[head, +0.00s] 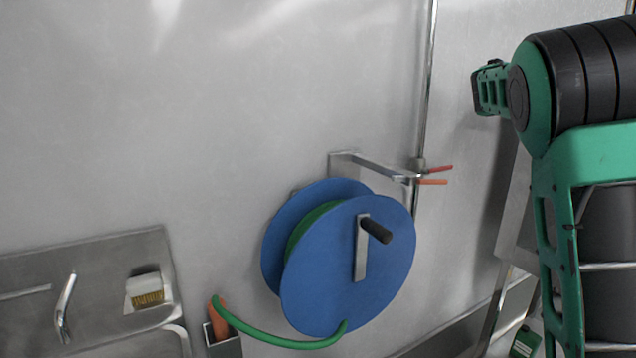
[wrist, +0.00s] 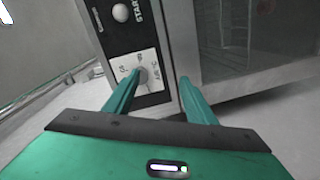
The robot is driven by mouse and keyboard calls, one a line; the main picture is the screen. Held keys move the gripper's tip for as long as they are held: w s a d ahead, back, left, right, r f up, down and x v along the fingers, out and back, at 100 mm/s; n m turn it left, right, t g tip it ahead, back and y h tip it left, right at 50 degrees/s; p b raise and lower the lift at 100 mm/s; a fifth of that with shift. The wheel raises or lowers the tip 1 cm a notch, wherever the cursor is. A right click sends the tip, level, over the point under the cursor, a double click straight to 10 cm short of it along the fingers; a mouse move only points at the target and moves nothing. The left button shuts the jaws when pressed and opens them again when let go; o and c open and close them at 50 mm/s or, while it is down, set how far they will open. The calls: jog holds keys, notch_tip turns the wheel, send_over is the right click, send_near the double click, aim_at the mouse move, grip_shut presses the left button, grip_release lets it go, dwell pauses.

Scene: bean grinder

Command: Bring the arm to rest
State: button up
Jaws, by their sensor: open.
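My gripper (wrist: 158,82) shows in the wrist view with its two green fingers spread apart and nothing between them. Past the fingertips is a dark control panel with a white dial plate and a grey knob (wrist: 142,76). I cannot tell the gap between the fingertips and the panel. In the head view my green and black arm is raised at the right side. The gripper's fingers cannot be made out in that view.
A blue hose reel (head: 350,265) with a green hose is mounted on the wall, left of my arm. A metal pipe (head: 427,80) runs up the wall, with red-orange handles beside it. A steel sink (head: 90,260) with a brush (head: 148,292) is at lower left. The wrist view shows a glazed door (wrist: 240,45).

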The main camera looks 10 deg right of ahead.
jog(key=s+a+f+m+g+y, duration=0.15)
jog(key=s+f+y, duration=0.25)
jog(key=s+f, duration=0.55)
jog(key=s+a+f+m+g+y, duration=0.15)
jog(key=s+f+y, duration=0.35)
jog(key=f, duration=0.7)
jog(key=s+a+f+m+g+y, duration=0.1)
jog(key=s+a+f+y, duration=0.1)
jog(key=s+a+f, duration=0.3)
jog(key=s+a+f+m+g+y, duration=0.1)
jog(key=s+a+f, duration=0.5)
jog(key=s+a, duration=0.6)
jog(key=s+a+f+m+g+y, duration=0.1)
jog(key=s+a+f+y, duration=0.2)
jog(key=s+a, duration=0.6)
notch_tip(320, 180, down, 3)
jog(key=shift+s+a+r+m+y, duration=0.15)
jog(key=shift+s+a+m+y, duration=0.2)
jog(key=shift+s, duration=0.8)
jog(key=shift+d, duration=0.1)
jog(key=c, duration=0.4)
jog(key=shift+c, duration=0.5)
